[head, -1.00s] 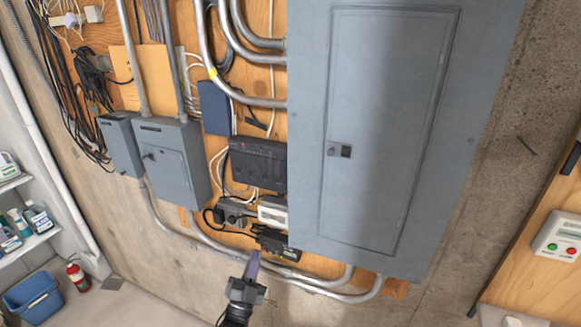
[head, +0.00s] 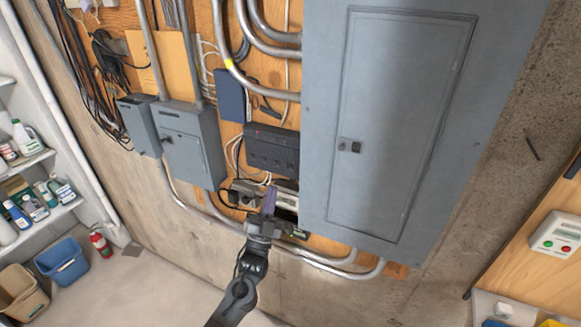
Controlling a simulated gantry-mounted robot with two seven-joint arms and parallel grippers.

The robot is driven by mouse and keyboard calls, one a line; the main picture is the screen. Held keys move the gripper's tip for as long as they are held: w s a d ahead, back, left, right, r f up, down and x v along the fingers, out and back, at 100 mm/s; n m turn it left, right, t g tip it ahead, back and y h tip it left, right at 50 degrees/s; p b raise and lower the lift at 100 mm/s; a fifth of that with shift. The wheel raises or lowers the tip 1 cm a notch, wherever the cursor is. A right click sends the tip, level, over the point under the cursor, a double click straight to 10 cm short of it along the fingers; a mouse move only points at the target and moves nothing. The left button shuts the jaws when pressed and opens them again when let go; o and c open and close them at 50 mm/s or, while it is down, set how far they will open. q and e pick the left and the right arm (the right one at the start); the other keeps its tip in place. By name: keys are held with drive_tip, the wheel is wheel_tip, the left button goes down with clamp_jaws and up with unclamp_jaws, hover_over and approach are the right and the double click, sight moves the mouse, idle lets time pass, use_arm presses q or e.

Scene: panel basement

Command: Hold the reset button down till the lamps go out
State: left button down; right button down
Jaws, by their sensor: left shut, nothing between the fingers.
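My left gripper (head: 269,200) is shut and empty, with its narrow purple-grey fingers pointing up the wall. In the picture it overlaps the small devices below the black box (head: 271,150), hiding part of them; I cannot tell whether it touches anything. A white control box (head: 557,236) at the right edge carries a green button or lamp (head: 547,244) and a red one (head: 566,250). I cannot tell which part is the reset button, or whether any lamp is lit. The gripper is far left of this box. My right gripper is not in view.
A large grey panel (head: 395,130) with a closed door stands between my left gripper and the control box. Conduits (head: 320,262) run below it. Grey boxes (head: 190,150) and hanging cables are on the left. Shelves, a blue bin (head: 62,262) and an extinguisher (head: 101,242) stand lower left.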

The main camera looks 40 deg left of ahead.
sight(291, 166)
use_arm(q)
drive_tip(key=shift+w, duration=0.1)
drive_tip(key=w+a+b, duration=0.1)
drive_tip(key=w+b, duration=0.5)
drive_tip(key=w, duration=0.2)
drive_tip(key=shift+w+a, duration=0.25)
drive_tip(key=shift+a, duration=0.05)
idle(0.5)
idle(0.8)
idle(0.7)
drive_tip(key=shift+w+a+b, duration=0.1)
drive_tip(key=shift+w+b, duration=0.3)
drive_tip(key=shift+b, duration=0.35)
